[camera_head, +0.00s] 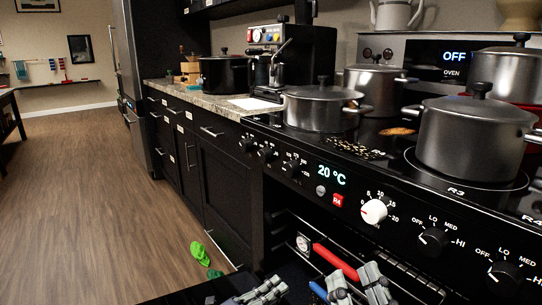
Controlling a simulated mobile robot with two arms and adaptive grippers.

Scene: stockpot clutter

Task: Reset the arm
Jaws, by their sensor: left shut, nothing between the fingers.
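My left gripper (260,292) is at the bottom edge of the head view, low in front of the stove. Its grey fingers are together with nothing between them. My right gripper (357,284) is to its right at the bottom edge, in front of the open lower part of the stove. Its two grey fingers stand apart and I see nothing between them. Most of both arms is out of the picture.
The black stove (400,225) carries several grey pots, among them a large stockpot (470,140) at the right. A red bar (336,262) lies beside my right gripper. Green items (199,253) lie on the floor. Open floor (80,200) is at left.

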